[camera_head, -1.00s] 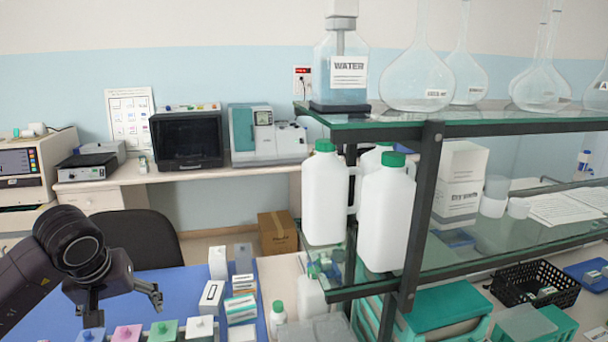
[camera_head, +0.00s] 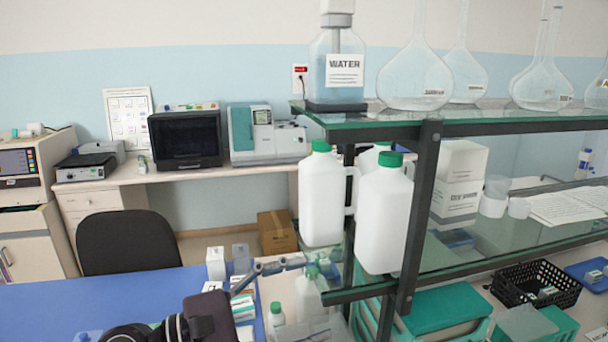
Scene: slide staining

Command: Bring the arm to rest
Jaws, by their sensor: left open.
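My left gripper (camera_head: 270,267) is at the bottom middle, with my dark arm coming in from the bottom edge. Its thin grey fingers point right, toward the post and lower glass shelf of the rack. The jaws are open and I see nothing held in them. The fingers pass in front of or close by the small boxes and white bottles there; I cannot tell whether they touch. My arm hides most of the row of coloured-lidded blocks on the blue mat (camera_head: 60,305). My right gripper is not in view.
The glass shelf rack (camera_head: 426,180) fills the right side, with white jugs (camera_head: 383,215) and a water bottle (camera_head: 338,75). A white box (camera_head: 215,264) and a small green-capped bottle (camera_head: 276,318) stand near my gripper. A black chair (camera_head: 128,243) is behind the mat. The mat's left part is clear.

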